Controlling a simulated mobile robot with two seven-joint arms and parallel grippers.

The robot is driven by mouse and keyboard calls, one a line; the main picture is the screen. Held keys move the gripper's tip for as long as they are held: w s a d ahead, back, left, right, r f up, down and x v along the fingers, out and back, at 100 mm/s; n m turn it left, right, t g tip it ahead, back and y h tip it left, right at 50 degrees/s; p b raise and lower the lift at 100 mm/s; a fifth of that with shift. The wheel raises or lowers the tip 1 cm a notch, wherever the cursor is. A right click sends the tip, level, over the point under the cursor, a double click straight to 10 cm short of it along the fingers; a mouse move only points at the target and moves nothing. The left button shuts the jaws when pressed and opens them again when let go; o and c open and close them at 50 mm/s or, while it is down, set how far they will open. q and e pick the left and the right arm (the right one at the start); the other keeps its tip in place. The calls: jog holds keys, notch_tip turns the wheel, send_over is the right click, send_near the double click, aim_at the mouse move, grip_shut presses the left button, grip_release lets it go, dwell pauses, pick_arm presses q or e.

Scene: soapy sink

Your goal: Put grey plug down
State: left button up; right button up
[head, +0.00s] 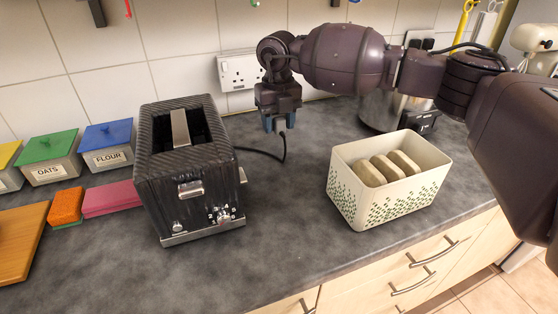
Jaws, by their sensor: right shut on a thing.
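My right gripper (279,123) reaches in from the right, over the worktop behind the toaster's right side. Its blue fingertips point down and are shut on the grey plug (283,133), which is mostly hidden by the fingers. A dark cord (284,154) runs down from the plug to the worktop and left towards the black toaster (188,165). The gripper is in front of and below the white wall socket (243,72), apart from it. My left gripper is not in view.
A cream basket (344,204) with bread-like pieces (387,168) stands to the right. A metal kettle-like appliance (380,111) is behind it. Lidded tins (52,172), a sponge (66,206) and a wooden board (18,240) are at left. Worktop (275,220) between toaster and basket is clear.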

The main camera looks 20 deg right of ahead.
aim_at(278, 163)
notch_tip(278, 163, down, 10)
jog(key=shift+r+b, duration=0.25)
jog(key=shift+b, duration=0.4)
jog(key=shift+f, duration=0.15)
jog(key=o, duration=0.9)
notch_tip(278, 163, up, 12)
jog(key=shift+r+p, duration=0.2)
jog(key=shift+p, duration=0.65)
